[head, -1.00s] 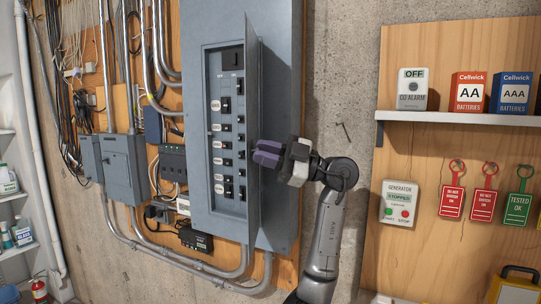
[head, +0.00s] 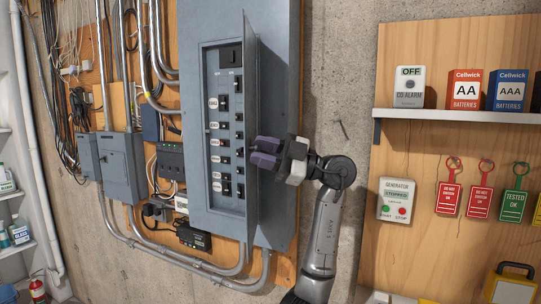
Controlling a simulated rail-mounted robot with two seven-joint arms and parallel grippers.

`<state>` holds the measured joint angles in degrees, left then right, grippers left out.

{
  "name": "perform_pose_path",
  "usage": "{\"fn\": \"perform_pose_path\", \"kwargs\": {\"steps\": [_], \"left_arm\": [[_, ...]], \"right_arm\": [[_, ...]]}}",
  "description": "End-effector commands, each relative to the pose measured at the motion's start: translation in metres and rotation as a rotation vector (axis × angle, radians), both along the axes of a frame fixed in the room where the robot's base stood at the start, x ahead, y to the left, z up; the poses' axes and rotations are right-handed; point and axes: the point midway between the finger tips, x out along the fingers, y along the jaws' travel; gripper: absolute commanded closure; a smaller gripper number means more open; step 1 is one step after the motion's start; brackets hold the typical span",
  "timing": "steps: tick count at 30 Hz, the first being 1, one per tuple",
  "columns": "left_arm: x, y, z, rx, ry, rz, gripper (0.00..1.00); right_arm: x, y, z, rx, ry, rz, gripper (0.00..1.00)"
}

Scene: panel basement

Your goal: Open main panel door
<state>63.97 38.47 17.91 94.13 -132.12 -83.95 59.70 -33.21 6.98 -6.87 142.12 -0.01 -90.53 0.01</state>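The main panel door (head: 251,130) is a tall grey metal sheet, swung out from the grey panel (head: 200,30) and seen almost edge-on. Behind the opening, black breakers (head: 224,103) with white labels show in a column. My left gripper (head: 258,152) has purple fingers and is on the right, outer side of the door at about mid-height. The fingers look parted and hold nothing that I can see. Its fingertips are at or close to the door's face; contact is not clear. My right gripper is out of view.
Conduits and a small grey box (head: 122,165) are left of the panel. Bare concrete wall lies right of it. A wooden board on the right carries a shelf (head: 460,116) with battery boxes, a generator control (head: 397,200) and hanging tags (head: 482,188).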

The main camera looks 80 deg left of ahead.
Motion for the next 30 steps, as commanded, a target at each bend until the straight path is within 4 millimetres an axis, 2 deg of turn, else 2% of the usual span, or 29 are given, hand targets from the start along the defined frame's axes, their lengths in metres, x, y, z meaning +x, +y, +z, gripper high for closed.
{"fn": "perform_pose_path", "kwargs": {"steps": [5,15,21,30], "left_arm": [[0.016,0.001,-0.004,-0.009,0.005,-0.008,0.59],[0.079,-0.011,-0.025,-0.01,0.002,-0.006,0.59],[0.109,-0.018,-0.033,-0.006,0.002,-0.003,0.59],[0.129,-0.021,-0.039,-0.004,0.001,0.0,0.59]], "right_arm": [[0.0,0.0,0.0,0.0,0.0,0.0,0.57],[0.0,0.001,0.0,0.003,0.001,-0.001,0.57],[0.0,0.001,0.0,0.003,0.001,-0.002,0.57],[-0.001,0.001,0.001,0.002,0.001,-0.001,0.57]]}}
